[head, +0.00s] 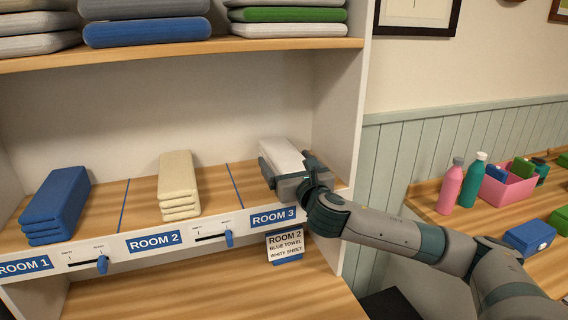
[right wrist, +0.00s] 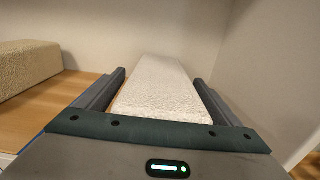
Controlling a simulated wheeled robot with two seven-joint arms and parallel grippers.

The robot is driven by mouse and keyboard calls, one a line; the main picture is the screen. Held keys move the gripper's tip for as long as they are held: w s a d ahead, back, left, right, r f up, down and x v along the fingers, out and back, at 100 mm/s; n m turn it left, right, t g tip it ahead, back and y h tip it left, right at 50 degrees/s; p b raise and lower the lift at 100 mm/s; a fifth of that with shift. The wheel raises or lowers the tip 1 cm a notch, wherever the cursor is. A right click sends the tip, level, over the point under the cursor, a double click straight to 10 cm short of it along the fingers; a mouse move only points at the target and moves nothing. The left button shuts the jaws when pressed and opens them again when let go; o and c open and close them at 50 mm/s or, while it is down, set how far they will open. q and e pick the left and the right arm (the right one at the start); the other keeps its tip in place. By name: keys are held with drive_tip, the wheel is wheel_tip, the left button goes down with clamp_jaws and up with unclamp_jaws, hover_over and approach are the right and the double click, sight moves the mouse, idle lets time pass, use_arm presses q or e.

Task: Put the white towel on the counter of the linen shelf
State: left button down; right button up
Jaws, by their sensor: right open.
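The white towel (head: 281,154) lies on the right section of the counter (head: 143,200), above the ROOM 3 label. My right gripper (head: 285,172) is open, with one finger on each side of the towel's near end. In the right wrist view the towel (right wrist: 159,88) lies lengthwise between the two open fingers (right wrist: 158,92), with small gaps beside it. A blue folded towel (head: 57,203) lies in the ROOM 1 section and a cream folded towel (head: 178,185) in the ROOM 2 section. My left gripper is not in view.
Folded linens (head: 146,28) fill the upper shelf. A side wall (head: 338,110) closes the counter on the right. Blue sliders (head: 102,264) and a hanging card (head: 285,244) are on the front edge. At right, a table holds bottles (head: 450,185) and a pink bin (head: 508,190).

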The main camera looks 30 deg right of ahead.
drive_tip(key=c, duration=1.3)
drive_tip(key=shift+r, duration=0.15)
drive_tip(key=shift+r+b, duration=0.9)
drive_tip(key=shift+r, duration=4)
drive_tip(key=o, duration=0.4)
drive_tip(key=c, duration=0.7)
drive_tip(key=shift+f, duration=0.1)
